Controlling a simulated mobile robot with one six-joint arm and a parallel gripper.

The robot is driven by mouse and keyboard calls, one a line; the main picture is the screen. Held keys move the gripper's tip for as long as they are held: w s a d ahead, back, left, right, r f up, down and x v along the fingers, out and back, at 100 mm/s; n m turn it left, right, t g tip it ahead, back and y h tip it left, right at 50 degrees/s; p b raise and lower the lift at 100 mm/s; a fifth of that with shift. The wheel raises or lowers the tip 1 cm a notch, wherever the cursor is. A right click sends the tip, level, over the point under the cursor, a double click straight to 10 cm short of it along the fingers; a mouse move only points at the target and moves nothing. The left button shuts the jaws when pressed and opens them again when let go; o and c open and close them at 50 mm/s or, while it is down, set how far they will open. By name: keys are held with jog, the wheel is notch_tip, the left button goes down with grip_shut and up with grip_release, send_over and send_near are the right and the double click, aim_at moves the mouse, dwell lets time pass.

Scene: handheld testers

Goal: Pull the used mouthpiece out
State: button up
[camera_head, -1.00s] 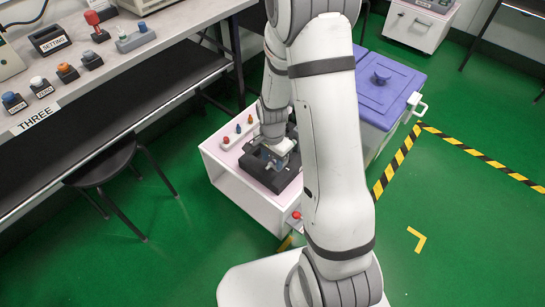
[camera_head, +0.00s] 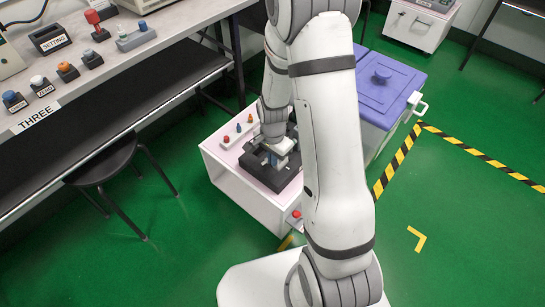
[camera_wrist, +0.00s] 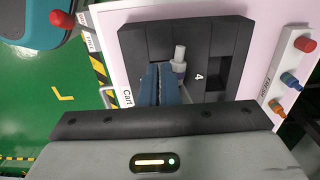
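A pale grey, tube-like mouthpiece (camera_wrist: 179,58) stands up from a dark holder block (camera_wrist: 140,42) marked 4 in the wrist view. The dark block also shows on a small white cart (camera_head: 245,196) in the head view. My gripper (camera_wrist: 162,82) reaches down over the block. Two narrow blue slabs lie close together beside the mouthpiece; I cannot tell whether they are my fingers or a tester's body. Whether the gripper holds the mouthpiece is hidden. In the head view my gripper (camera_head: 274,158) is low at the block, partly hidden by my arm.
Another red-topped piece (camera_wrist: 83,18) is at the opposite edge. A purple-lidded bin (camera_head: 388,90) stands behind the cart. A bench (camera_head: 150,60) and black stool (camera_head: 103,165) are left.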

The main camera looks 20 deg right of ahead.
jog(key=o, duration=0.7)
jog(key=shift+w, duration=0.1)
jog(key=shift+r, duration=0.1)
